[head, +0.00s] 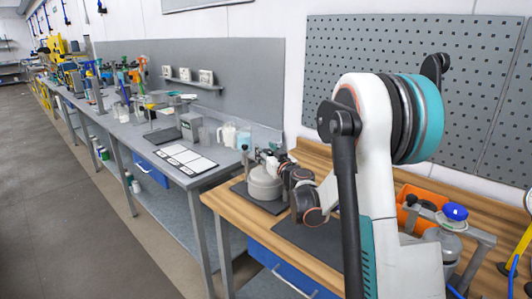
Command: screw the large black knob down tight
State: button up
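A pale grey round drum (264,185) stands on a dark mat (244,192) at the left end of the wooden workbench. My arm reaches across the bench from the right, and my gripper (265,160) is at the top of the drum. The gripper is small and partly covered by my wrist, so its fingers cannot be made out. I cannot tell whether they are open or shut. No large black knob can be clearly picked out; the area around the drum's top is crowded and partly hidden by my wrist.
A second dark mat (310,238) lies bare on the wooden bench (235,208). An orange carrier (418,212) and a grey bottle with a blue cap (455,212) stand at the right. A long grey bench (210,176) with lab items runs left. The floor aisle (60,220) is clear.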

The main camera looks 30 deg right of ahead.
jog(key=shift+a+m+h, duration=0.15)
jog(key=shift+m+h, duration=0.65)
jog(key=shift+h, duration=0.4)
jog(key=shift+m+g+h, duration=1)
jog(key=shift+m+h, duration=0.6)
jog(key=shift+h, duration=0.8)
jog(key=o, duration=1.1)
jog(key=v, duration=1.2)
